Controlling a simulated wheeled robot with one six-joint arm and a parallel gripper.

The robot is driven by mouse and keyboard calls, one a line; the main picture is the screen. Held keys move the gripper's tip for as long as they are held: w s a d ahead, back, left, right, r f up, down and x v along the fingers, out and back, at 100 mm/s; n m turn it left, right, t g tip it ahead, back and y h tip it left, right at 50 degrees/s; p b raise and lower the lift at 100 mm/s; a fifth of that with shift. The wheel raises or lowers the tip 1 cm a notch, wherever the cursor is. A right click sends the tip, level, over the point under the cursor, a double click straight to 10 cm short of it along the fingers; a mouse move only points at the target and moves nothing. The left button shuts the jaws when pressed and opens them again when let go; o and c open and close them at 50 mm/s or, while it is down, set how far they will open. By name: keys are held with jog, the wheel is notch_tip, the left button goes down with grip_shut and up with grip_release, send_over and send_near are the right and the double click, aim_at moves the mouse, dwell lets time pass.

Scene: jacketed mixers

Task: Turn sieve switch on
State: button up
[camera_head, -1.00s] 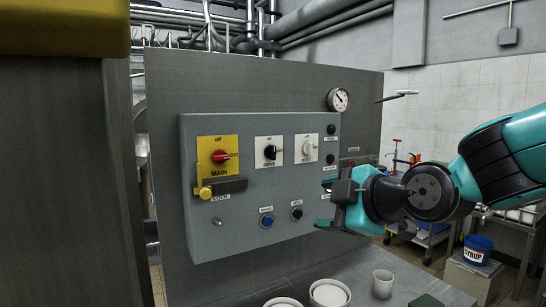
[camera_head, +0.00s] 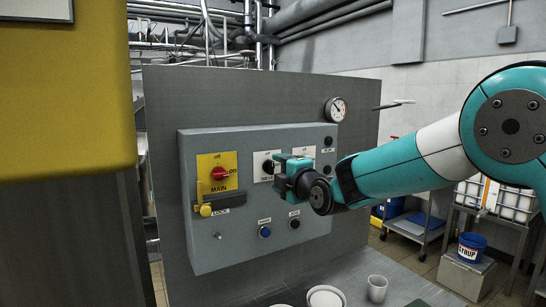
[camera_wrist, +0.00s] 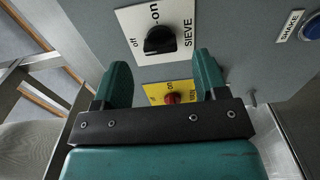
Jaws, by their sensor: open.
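The sieve switch (camera_wrist: 160,40) is a black knob on a white plate marked off, on and SIEVE. In the head view the sieve switch (camera_head: 268,166) is partly covered by my gripper (camera_head: 279,171). In the wrist view my gripper (camera_wrist: 160,66) is open, with one teal finger on each side and nothing between them. The knob appears just beyond the fingertips, roughly centred between them, apart from both. The knob looks turned toward off, but its pointer is not clear.
The yellow MAIN plate with a red knob (camera_head: 221,173) and a yellow lock (camera_head: 206,210) are left on the grey control box (camera_head: 240,250). A blue button (camera_head: 265,232) and a black button (camera_head: 295,224) sit below. Another switch plate is mostly hidden behind my gripper. Cups stand below.

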aim_at(272, 169)
jog(key=shift+p+x, duration=0.8)
jog(key=shift+x, duration=1.4)
jog(key=c, duration=0.9)
